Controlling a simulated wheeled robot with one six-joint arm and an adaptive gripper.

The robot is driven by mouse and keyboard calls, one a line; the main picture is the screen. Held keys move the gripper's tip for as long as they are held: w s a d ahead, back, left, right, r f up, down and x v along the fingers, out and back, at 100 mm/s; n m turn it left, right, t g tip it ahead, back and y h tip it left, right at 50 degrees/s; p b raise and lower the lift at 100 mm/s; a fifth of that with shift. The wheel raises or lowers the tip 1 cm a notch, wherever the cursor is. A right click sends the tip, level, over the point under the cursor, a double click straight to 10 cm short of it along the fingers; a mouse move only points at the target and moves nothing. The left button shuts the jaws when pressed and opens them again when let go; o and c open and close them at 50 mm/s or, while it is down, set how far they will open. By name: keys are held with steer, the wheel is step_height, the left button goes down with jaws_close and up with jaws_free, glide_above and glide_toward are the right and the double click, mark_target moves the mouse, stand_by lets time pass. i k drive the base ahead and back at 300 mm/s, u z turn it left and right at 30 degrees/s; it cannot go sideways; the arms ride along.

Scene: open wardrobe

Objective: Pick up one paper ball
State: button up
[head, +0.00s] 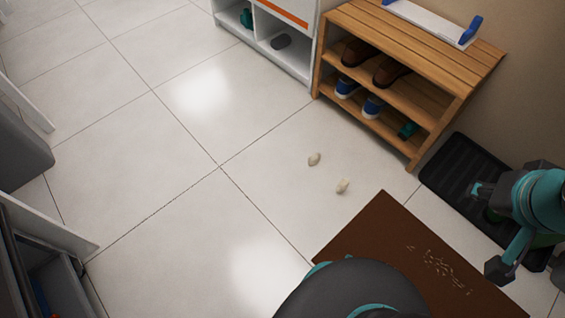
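Two small crumpled off-white paper balls lie on the tiled floor in the head view. One paper ball (314,159) is a little farther off, and the other paper ball (343,186) lies nearer, just beyond the brown mat's far corner. My gripper (489,229) is at the right edge of the view, with its fingers spread apart. It is over the area of the black tray and the mat's right side, well to the right of both balls. I see nothing held between its fingers.
A brown doormat (400,247) lies in front of me. A black ridged tray (452,165) lies beside the wooden shoe rack (440,54), which holds several shoes. A white cabinet (316,40) stands at the back. Grey furniture (20,150) is at left. The middle floor is clear.

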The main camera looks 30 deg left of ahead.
mark_target(314, 158)
steer(key=u, duration=1.65)
steer(key=k, duration=1.25)
steer(key=u, duration=0.55)
steer(key=i, duration=1.7)
steer(key=z, duration=0.5)
